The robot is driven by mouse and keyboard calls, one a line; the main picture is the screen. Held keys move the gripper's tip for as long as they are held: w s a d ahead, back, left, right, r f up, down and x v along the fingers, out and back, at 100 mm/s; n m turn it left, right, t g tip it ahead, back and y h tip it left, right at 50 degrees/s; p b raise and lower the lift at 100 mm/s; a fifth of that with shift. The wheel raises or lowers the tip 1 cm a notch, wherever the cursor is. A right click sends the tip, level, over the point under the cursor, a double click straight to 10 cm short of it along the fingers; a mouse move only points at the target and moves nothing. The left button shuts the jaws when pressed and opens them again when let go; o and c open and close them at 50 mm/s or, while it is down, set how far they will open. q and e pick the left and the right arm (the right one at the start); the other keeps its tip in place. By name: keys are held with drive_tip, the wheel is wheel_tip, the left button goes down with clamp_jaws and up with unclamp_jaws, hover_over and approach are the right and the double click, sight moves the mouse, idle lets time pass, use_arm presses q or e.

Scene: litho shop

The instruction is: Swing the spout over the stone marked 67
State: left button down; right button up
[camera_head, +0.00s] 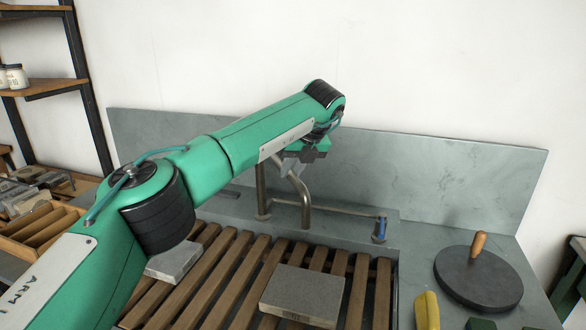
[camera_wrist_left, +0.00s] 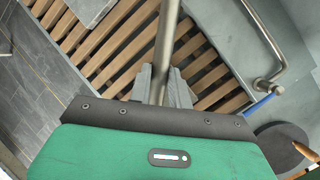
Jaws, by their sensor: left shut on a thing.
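The metal spout (camera_head: 304,200) rises from the back of the slatted sink and bends down. Its lower end hangs over the back slats, behind and between two grey stones. My left gripper (camera_head: 303,153) is at the top of the spout, partly hidden by my arm. In the left wrist view its fingers (camera_wrist_left: 163,88) are shut around the spout tube (camera_wrist_left: 167,40). One stone (camera_head: 303,295) lies on the slats in front, the other (camera_head: 173,262) lies left of it, partly behind my arm. I cannot read a number on either. My right gripper is out of view.
Wooden slats (camera_head: 240,279) cover the sink. A blue-handled tap lever (camera_head: 380,230) stands at the sink's back right. A round black disc with a wooden knob (camera_head: 478,278) and a yellow object (camera_head: 427,310) sit on the right counter. A grey backsplash (camera_head: 440,178) stands behind.

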use_arm(q)
drive_tip(key=c, duration=1.3)
unclamp_jaws()
drive_tip(key=shift+w+a, duration=0.1)
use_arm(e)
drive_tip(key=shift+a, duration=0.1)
use_arm(q)
drive_tip(key=shift+r, duration=0.1)
drive_tip(key=shift+r, duration=0.25)
drive_tip(key=v, duration=1.3)
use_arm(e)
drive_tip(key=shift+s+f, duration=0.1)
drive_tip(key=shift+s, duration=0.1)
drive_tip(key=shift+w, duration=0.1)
